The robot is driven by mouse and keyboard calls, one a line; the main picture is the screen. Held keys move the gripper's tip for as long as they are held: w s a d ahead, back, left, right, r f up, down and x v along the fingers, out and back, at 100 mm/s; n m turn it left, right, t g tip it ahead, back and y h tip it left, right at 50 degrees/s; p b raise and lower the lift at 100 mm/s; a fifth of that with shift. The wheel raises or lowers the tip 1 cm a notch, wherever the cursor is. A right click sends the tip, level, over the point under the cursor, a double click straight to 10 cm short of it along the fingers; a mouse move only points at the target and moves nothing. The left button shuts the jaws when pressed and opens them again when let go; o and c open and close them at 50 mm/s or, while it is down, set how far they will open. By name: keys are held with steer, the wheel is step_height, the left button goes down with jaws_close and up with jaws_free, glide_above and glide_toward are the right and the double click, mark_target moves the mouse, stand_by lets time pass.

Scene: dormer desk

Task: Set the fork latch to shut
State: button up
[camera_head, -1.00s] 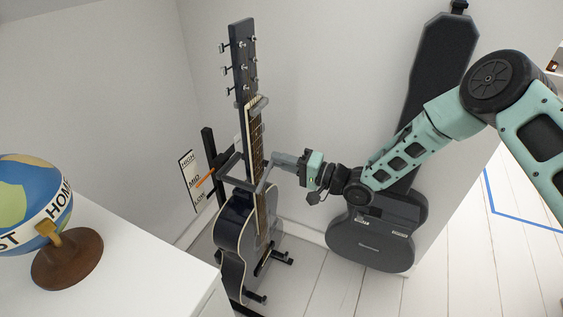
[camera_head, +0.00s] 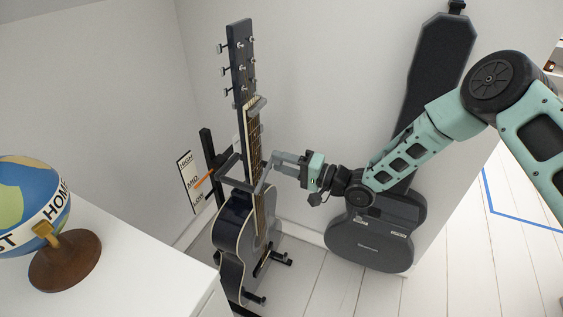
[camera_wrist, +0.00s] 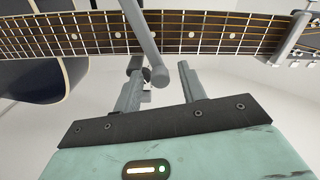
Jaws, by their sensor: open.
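A dark blue guitar (camera_head: 232,232) stands upright in a black stand (camera_head: 207,150), with its neck between the prongs of a grey fork (camera_head: 230,166). A grey bar, which looks like the fork latch (camera_head: 264,178), slants beside the neck at the prong's end. In the wrist view the latch (camera_wrist: 143,35) crosses in front of the strings, and its rounded end reaches in between my fingertips. My gripper (camera_head: 277,163) is open at the right of the neck. Its two fingers also show apart in the wrist view (camera_wrist: 158,82). I cannot tell whether either touches the latch.
A HIGH/MID/LOW plate (camera_head: 190,182) with an orange pointer is behind the stand. A black guitar case (camera_head: 372,240) leans on the wall behind my arm. A globe (camera_head: 30,200) stands on a white desk (camera_head: 130,265) at the left. The floor at right is clear.

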steer(key=v, duration=1.6)
steer(key=shift+d, duration=0.4)
steer(key=shift+s, duration=0.1)
steer(key=shift+r, duration=0.15)
steer(key=c, duration=0.7)
steer(key=shift+a+r+n, duration=0.25)
steer(key=shift+n, duration=0.25)
jaws_close()
steer(key=a+r+n+h, duration=0.2)
steer(key=a+r+n, duration=0.15)
steer(key=n, duration=0.45)
steer(key=a+r+n+h, duration=0.1)
steer(key=a+r+n, duration=0.1)
steer(key=r+n, duration=0.45)
steer(key=w+a+f+n, duration=0.2)
steer(key=w+a+f, duration=0.2)
steer(key=a+f, duration=0.3)
steer(key=shift+a, duration=0.9)
